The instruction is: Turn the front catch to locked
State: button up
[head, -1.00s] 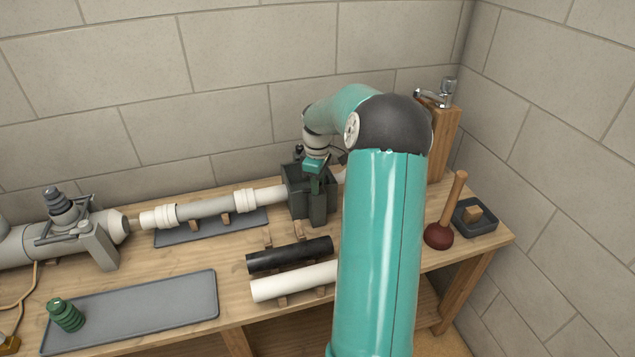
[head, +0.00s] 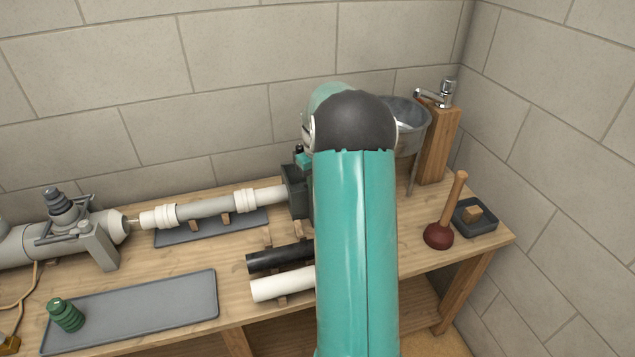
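A dark grey clamp block (head: 297,193) stands at the back of the bench, around the right end of a pale pipe (head: 208,208). A small teal and black part (head: 302,158) shows at its top left; I cannot tell whether it is the catch or part of my gripper. My teal arm covers the block's right side and the place where my gripper is. The front catch cannot be made out, and its position cannot be told. My gripper's fingers are hidden behind the arm.
A black pipe (head: 277,258) and a white pipe (head: 282,284) lie in front of the block. A grey tray (head: 150,308) with a green ribbed part (head: 66,315) is front left. A plunger (head: 439,236), small tray (head: 487,229), metal bucket (head: 411,126) and tap post (head: 438,145) are right.

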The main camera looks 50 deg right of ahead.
jog(key=m, duration=0.4)
jog(key=shift+w, duration=0.1)
jog(key=shift+m, duration=2.1)
jog(key=o, duration=1)
notch_tip(320, 180, up, 14)
jog(key=shift+a, duration=0.1)
